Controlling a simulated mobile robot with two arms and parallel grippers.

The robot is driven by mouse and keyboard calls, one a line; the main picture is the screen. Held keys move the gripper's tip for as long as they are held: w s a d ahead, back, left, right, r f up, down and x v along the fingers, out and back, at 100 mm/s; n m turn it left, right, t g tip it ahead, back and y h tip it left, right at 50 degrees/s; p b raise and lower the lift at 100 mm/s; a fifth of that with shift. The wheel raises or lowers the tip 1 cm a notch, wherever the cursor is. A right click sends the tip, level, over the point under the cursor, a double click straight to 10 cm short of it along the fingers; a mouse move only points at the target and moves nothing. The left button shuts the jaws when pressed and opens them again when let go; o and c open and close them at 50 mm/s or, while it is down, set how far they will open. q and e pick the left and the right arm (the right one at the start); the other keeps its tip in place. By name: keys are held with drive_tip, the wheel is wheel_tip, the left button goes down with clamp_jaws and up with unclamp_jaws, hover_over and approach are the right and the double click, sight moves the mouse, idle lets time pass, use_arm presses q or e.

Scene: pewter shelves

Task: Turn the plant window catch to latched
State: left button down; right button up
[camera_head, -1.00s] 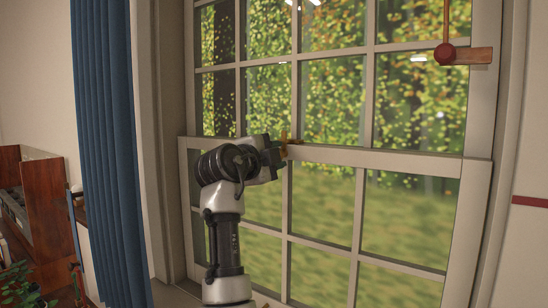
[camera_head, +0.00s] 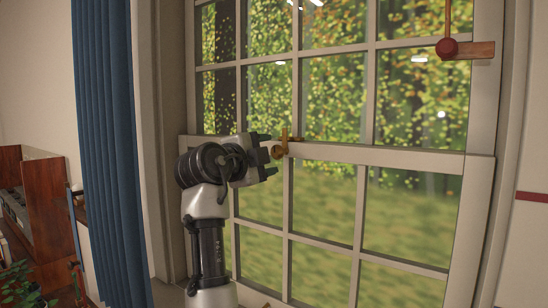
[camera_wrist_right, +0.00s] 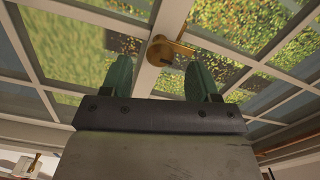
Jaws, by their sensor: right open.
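The window catch (camera_head: 281,148) is a small brass piece on the meeting rail of the sash window (camera_head: 400,158). In the head view its thin arm stands up from a rounded base. In the right wrist view the catch (camera_wrist_right: 165,50) shows as a round brass base with a lever reaching to the right, beyond the fingertips. My right gripper (camera_head: 268,155) is open and empty just left of the catch, with a small gap between them. Its two greenish fingers (camera_wrist_right: 162,72) are spread in the wrist view. My left gripper is not in view.
A blue curtain (camera_head: 108,150) hangs left of the window. A wooden shelf unit (camera_head: 45,210) and a green plant (camera_head: 18,285) stand at the lower left. The space before the right panes is clear.

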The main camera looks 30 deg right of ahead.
drive_tip(key=v, duration=0.6)
drive_tip(key=shift+s+a+b, duration=0.15)
drive_tip(key=shift+a+b, duration=0.15)
drive_tip(key=shift+b, duration=0.15)
